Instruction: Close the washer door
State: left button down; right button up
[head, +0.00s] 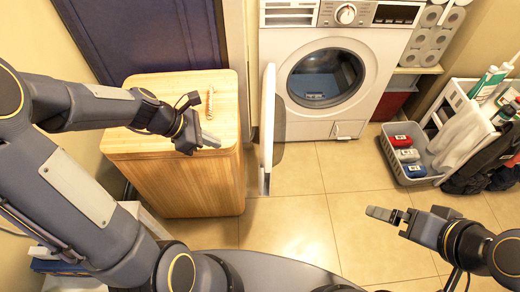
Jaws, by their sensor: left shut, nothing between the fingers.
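The white washer (388,55) stands at the back centre. Its round opening (326,77) is uncovered, and the dark drum shows inside. The washer door (268,125) stands wide open, swung out to the left of the opening and seen almost edge-on. My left gripper (211,141) is shut and empty, above the front part of the wooden cabinet, to the left of the door and apart from it. My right gripper (372,212) is low at the right, over the floor, well clear of the door; its fingers look close together, but I cannot tell whether they are shut.
The wooden cabinet (190,185) stands left of the door. A grey basket (407,180) with several small boxes is on the floor at right, beside a white rack (462,110) with bottles and cloths. The tiled floor (300,215) before the washer is clear.

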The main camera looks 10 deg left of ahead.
pick_arm(q)
jog(key=w+d+r+b+x, duration=0.1)
jog(key=b+x, duration=0.4)
jog(key=x, duration=0.8)
jog(key=shift+d+r+b, duration=0.15)
jog(key=shift+d+b, duration=0.2)
jog(key=shift+d, duration=0.15)
jog(key=shift+d, duration=0.1)
